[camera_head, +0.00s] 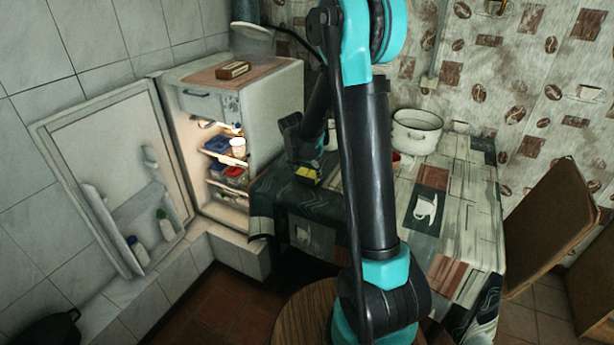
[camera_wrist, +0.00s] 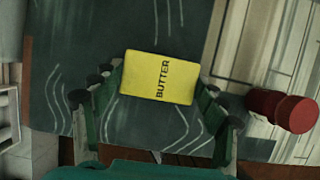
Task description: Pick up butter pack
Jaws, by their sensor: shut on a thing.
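The butter pack (camera_wrist: 158,78) is a yellow block with the word BUTTER on it. In the wrist view it sits between the two fingers of my gripper (camera_wrist: 160,92), which is shut on it. In the head view the yellow pack (camera_head: 306,177) shows small at the end of my arm, over the dark patterned tablecloth near the fridge side of the table. My gripper (camera_head: 306,165) is partly hidden there. I cannot tell whether the pack touches the cloth.
A red round object (camera_wrist: 282,110) stands right of my gripper. The table (camera_head: 455,215) bears a white enamel pot (camera_head: 417,132) at the back. The open fridge (camera_head: 275,105) with its door (camera_head: 110,165) is at left. A chair (camera_head: 555,225) stands at right.

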